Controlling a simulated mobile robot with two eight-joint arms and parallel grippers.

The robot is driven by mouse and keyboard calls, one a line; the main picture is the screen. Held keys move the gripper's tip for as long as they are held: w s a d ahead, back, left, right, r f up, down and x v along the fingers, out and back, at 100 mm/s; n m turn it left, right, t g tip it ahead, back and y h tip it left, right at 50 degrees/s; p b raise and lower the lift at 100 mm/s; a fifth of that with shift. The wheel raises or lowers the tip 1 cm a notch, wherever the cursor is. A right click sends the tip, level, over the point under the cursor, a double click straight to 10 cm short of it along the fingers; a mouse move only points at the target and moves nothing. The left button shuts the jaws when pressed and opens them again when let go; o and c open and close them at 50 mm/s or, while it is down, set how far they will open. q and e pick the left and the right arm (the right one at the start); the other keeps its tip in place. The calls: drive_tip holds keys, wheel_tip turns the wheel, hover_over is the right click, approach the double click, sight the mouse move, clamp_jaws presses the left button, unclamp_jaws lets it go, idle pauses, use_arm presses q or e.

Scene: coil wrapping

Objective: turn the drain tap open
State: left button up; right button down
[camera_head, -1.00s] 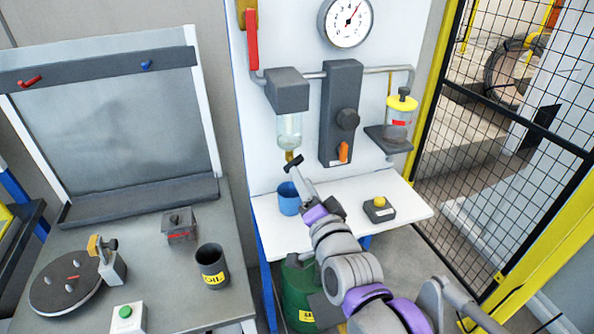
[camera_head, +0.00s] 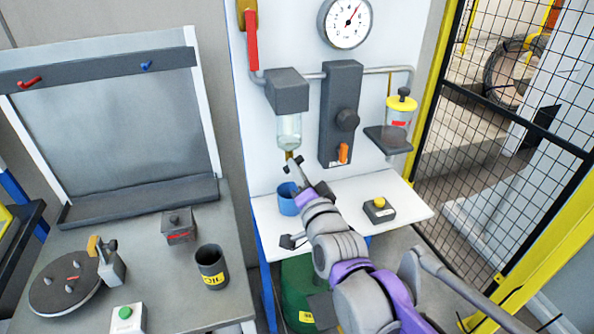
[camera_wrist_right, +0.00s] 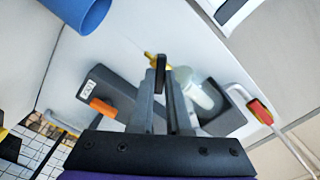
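The drain tap (camera_head: 289,156) is a small brass fitting under the clear filter bowl (camera_head: 289,131) on the white panel. My right gripper (camera_head: 293,165) is just below the tap, its fingertips a little apart. In the right wrist view the gripper (camera_wrist_right: 162,88) has a narrow gap between its fingers. The brass of the tap (camera_wrist_right: 149,56) shows just beyond the tips there, partly hidden by them. I cannot tell whether the fingers touch the tap. My left gripper is not in view.
A blue cup (camera_head: 288,200) stands on the white shelf (camera_head: 340,190) below the tap. A dark block with an orange lever (camera_head: 343,153) is to the right, and a yellow-button box (camera_head: 379,209) sits on the shelf. A red-handled valve (camera_head: 251,40) is above left.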

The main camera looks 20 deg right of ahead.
drive_tip(key=shift+n, duration=0.3)
drive_tip(key=n, duration=1)
drive_tip(key=shift+p, duration=0.3)
drive_tip(key=shift+n, duration=0.3)
idle(0.4)
drive_tip(key=c, duration=0.9)
unclamp_jaws()
